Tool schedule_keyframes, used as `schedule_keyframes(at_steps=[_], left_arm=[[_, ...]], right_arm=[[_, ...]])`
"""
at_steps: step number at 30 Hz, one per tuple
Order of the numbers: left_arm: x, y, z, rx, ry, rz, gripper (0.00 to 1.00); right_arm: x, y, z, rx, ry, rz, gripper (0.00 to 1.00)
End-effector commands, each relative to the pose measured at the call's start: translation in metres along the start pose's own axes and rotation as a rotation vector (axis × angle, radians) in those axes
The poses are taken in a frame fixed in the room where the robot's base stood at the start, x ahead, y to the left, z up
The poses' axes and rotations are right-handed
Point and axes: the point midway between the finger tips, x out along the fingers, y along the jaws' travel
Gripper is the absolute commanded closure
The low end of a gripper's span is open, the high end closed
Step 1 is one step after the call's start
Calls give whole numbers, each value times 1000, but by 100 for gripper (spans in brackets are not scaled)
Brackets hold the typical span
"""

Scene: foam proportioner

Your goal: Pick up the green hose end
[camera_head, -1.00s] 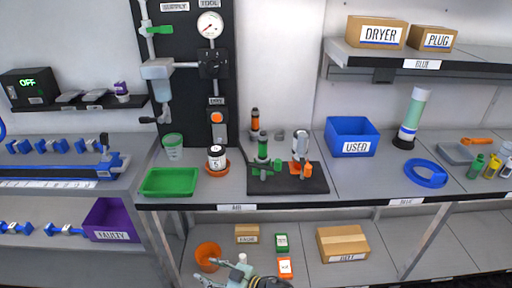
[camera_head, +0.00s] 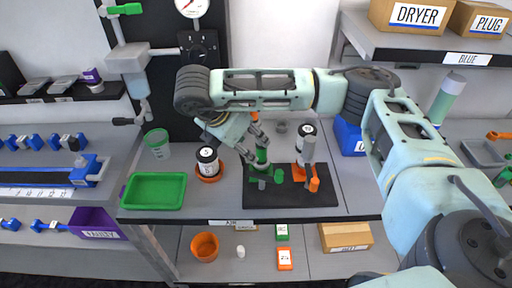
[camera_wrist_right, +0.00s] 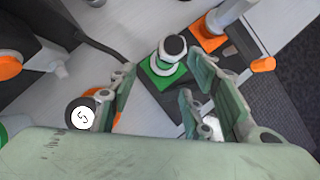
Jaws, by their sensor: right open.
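The green hose end (camera_head: 262,157) stands upright on the black mat (camera_head: 325,198) on the bench. In the right wrist view it is the green piece (camera_wrist_right: 163,68) with a dark and white round top, seen from above. My right gripper (camera_head: 254,143) reaches in from the right and is at the upper part of the hose end. In the wrist view its open fingers (camera_wrist_right: 163,82) lie on either side of the hose end. I cannot tell whether they touch it. My left gripper is not in view.
On the left are a labelled black-and-white bottle (camera_head: 208,161) in an orange dish and a green tray (camera_head: 154,191). The blue bin (camera_head: 348,137) is partly hidden by my arm.

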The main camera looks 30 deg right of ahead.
Motion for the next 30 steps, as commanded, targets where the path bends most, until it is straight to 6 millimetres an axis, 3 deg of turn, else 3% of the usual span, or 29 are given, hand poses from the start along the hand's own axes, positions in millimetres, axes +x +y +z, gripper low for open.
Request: schedule_keyframes(at_steps=[3,12,24,30], left_arm=[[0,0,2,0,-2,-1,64],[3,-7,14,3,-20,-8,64],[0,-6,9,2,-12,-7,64],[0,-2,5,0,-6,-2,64]], right_arm=[[0,-2,11,29,-40,5,55],[26,-3,11,31,-39,3,55],[69,-10,12,31,-38,3,55],[75,-9,12,30,-39,5,55]])
